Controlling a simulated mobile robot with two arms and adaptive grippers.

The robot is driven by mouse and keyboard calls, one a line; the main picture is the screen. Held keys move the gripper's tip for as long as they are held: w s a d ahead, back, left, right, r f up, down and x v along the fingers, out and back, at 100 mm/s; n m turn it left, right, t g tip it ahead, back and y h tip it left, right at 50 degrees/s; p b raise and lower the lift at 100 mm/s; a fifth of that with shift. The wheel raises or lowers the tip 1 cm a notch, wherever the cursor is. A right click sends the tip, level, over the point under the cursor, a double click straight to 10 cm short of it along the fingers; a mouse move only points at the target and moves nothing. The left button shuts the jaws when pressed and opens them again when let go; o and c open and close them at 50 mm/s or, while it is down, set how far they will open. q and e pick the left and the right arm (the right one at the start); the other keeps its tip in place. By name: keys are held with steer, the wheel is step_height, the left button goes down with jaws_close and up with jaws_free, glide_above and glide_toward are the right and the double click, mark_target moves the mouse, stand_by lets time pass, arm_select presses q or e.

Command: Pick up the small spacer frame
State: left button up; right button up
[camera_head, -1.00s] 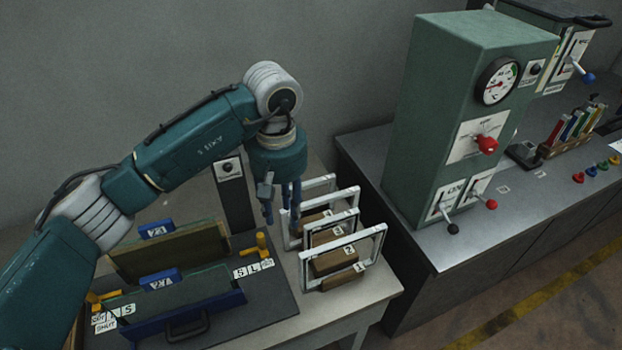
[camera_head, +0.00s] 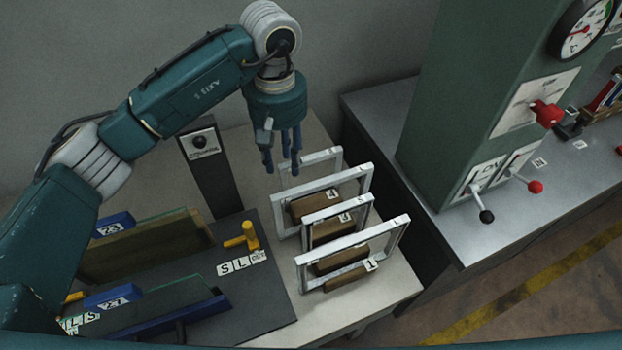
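Several pale metal frames stand upright in a row on the light table, with numbered brown blocks at them. The front frame (camera_head: 403,236) looks large. The one behind it (camera_head: 340,207) looks smaller, then comes a wider one (camera_head: 345,180). The rearmost frame (camera_head: 325,155) is partly hidden; I cannot tell its size. My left gripper (camera_head: 282,165) points down by the rearmost frame's left corner. Its fingers are apart with nothing between them. I cannot tell whether they touch that frame. My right gripper is not in view.
A dark board (camera_head: 270,300) with blue-handled panels and a yellow knob (camera_head: 250,236) lies left of the frames. A dark post (camera_head: 212,175) stands behind it. A green cabinet with levers (camera_head: 440,110) stands on a grey bench (camera_head: 465,245) at right, across a narrow gap.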

mark_target(284, 186)
arm_select(q)
steer(key=shift+w+f, duration=0.15)
steer(key=shift+f, duration=0.35)
step_height(284, 186, down, 5)
steer(key=shift+r+p, duration=0.1)
steer(key=shift+p, duration=1)
steer(key=f+p, duration=0.2)
steer(key=f, duration=0.1)
steer(key=f+p, duration=0.1)
steer(key=f, duration=0.1)
steer(key=shift+w+a, duration=0.2)
steer(key=shift+a, duration=0.1)
steer(key=shift+f, duration=0.25)
jaws_close()
